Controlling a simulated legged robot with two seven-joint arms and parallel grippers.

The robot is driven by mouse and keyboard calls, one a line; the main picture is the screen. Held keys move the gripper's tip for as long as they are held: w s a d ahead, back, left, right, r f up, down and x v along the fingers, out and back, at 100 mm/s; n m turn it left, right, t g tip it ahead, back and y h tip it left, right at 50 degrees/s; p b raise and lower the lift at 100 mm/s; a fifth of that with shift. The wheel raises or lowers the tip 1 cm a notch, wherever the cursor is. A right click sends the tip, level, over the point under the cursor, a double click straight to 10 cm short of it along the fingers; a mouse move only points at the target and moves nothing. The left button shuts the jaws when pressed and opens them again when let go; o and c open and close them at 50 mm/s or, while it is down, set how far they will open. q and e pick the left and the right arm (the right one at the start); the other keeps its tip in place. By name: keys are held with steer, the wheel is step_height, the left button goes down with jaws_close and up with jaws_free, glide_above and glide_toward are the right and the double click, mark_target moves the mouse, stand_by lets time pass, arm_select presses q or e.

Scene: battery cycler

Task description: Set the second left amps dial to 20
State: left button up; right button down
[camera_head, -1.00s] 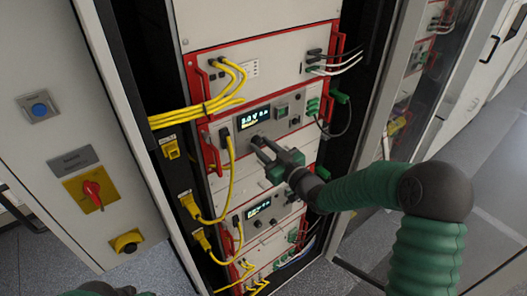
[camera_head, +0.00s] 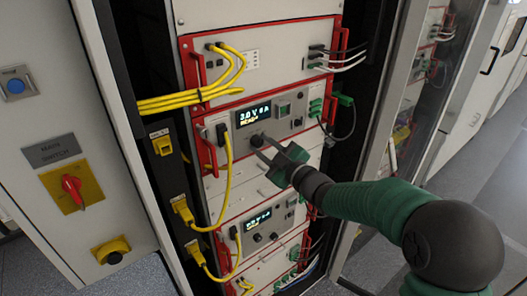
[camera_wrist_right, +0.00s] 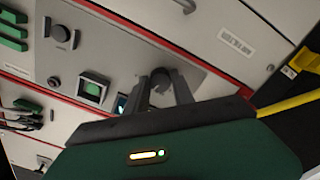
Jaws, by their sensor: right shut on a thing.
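My right gripper (camera_head: 262,147) reaches in from the right and is shut on a dark round dial (camera_head: 257,139) just below the lit display (camera_head: 254,113) of the upper red-framed cycler unit. In the right wrist view the two fingers (camera_wrist_right: 163,95) stand on either side of the dial (camera_wrist_right: 160,77). The display shows a volts and amps line with a yellow line below; the digits are too small to read surely. The dial's mark is hidden. A green button (camera_head: 284,110) sits right of the display. My left gripper is not in view.
Yellow cables (camera_head: 228,180) hang left of the unit, close to the gripper. A second unit with a lit display (camera_head: 257,218) is below. Red handles (camera_head: 199,137) stick out at the sides. The glass cabinet door (camera_head: 395,110) stands open on the right.

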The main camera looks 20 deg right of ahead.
stand_by(0.3)
steer(key=c, duration=1.1)
jaws_free()
steer(key=b+v, duration=0.3)
steer(key=v, duration=1.3)
steer(key=shift+s+d+f, duration=0.1)
steer(key=shift+s+d, duration=0.05)
steer(key=shift+s, duration=0.15)
